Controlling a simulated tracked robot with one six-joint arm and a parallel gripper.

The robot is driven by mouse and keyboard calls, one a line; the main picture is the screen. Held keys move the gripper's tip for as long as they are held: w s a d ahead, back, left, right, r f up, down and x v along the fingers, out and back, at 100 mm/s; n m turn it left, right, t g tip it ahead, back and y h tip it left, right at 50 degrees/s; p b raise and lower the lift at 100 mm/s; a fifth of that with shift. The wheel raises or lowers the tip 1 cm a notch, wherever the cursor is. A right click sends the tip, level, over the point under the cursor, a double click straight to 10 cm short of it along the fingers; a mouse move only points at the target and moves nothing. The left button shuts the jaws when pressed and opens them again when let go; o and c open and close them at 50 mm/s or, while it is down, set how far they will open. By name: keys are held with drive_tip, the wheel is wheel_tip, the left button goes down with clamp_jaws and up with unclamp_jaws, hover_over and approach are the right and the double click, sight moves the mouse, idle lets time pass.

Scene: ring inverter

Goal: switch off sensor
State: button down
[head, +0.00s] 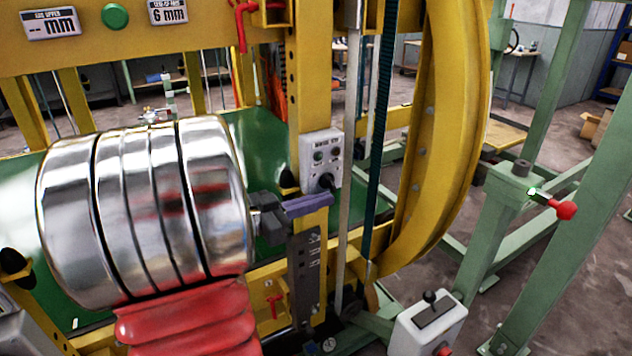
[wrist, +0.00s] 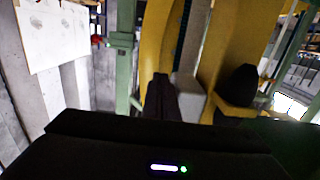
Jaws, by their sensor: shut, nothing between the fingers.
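A light grey control box (head: 321,160) is fixed to the yellow post in the head view. It has small round buttons or lamps, and one looks green. A black switch knob (head: 327,181) sits on its lower part; its setting is too small to read. My gripper (head: 328,199) is shut and empty, with its tips just below the knob. I cannot tell whether they touch it. In the wrist view my dark gripper finger (wrist: 162,88) points up beside a grey box (wrist: 188,97), seemingly the same box; its face is hidden there.
A black knob (wrist: 240,86) stands on yellow metal to the right in the wrist view. A joystick box (head: 428,322) and a red-tipped lever (head: 565,209) lie farther right.

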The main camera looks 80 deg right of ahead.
drive_tip(key=shift+s+d+f, duration=0.15)
drive_tip(key=shift+s+f, duration=0.1)
idle(1.5)
drive_tip(key=shift+f, duration=0.1)
drive_tip(key=w+a+f, duration=0.5)
drive_tip(key=w+a, duration=0.2)
drive_tip(key=w, duration=0.3)
drive_tip(key=shift+w+a+f, duration=0.15)
drive_tip(key=shift+w+f, duration=0.1)
drive_tip(key=shift+f, duration=0.1)
idle(0.7)
